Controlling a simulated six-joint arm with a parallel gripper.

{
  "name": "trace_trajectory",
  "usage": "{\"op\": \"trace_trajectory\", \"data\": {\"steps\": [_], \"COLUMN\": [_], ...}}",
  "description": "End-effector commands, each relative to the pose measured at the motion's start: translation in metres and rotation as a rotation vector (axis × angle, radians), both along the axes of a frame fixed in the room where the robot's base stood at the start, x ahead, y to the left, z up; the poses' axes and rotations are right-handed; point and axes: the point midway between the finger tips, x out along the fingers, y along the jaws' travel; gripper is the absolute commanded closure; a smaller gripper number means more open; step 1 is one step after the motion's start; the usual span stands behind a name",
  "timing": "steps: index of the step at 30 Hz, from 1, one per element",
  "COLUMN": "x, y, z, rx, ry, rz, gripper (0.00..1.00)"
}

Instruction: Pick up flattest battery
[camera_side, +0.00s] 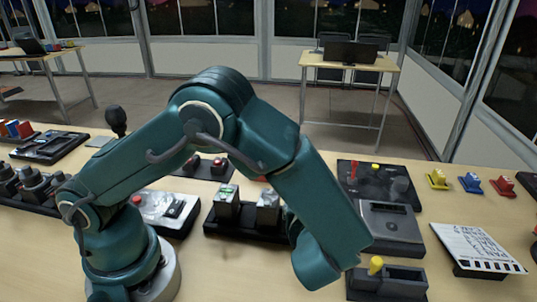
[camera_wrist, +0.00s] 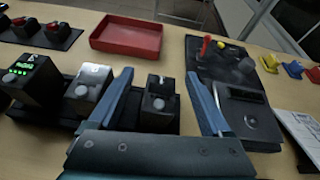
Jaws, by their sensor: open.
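Three dark box-shaped batteries stand in a black rack in the wrist view. The left battery (camera_wrist: 35,80) shows several lit green lights. The middle battery (camera_wrist: 88,88) has a pale top face, its lights too small to read. The right battery (camera_wrist: 160,105) stands between the blue fingers of my gripper (camera_wrist: 160,78), which is open; I see no clear contact. Its lights cannot be read. In the side view the green-lit battery (camera_side: 226,198) and the middle battery (camera_side: 268,205) show on the rack (camera_side: 232,230); my arm hides the right battery and the fingers.
A red tray (camera_wrist: 125,36) lies behind the rack. A grey device (camera_side: 390,225) and a black panel with red and yellow controls (camera_wrist: 222,55) stand to the right. A white sheet (camera_side: 475,247) lies farther right, with a yellow-knobbed black box (camera_side: 390,285) in front.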

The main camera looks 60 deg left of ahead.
Motion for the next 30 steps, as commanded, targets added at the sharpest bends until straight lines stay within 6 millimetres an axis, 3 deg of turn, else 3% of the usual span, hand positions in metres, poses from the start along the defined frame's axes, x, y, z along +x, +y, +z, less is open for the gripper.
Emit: {"op": "trace_trajectory", "data": {"steps": [3,7,19,29,30], "x": [-0.008,-0.009,0.019,0.022,0.022], "y": [-0.010,-0.013,0.016,0.019,0.019], "z": [-0.016,-0.023,-0.039,-0.040,-0.040], "rx": [0.040,0.056,0.053,0.051,0.051], "ry": [0.038,0.052,0.050,0.050,0.050], "rz": [-0.044,-0.065,-0.063,-0.065,-0.065], "gripper": [0.18,0.18,0.18,0.18,0.33]}}
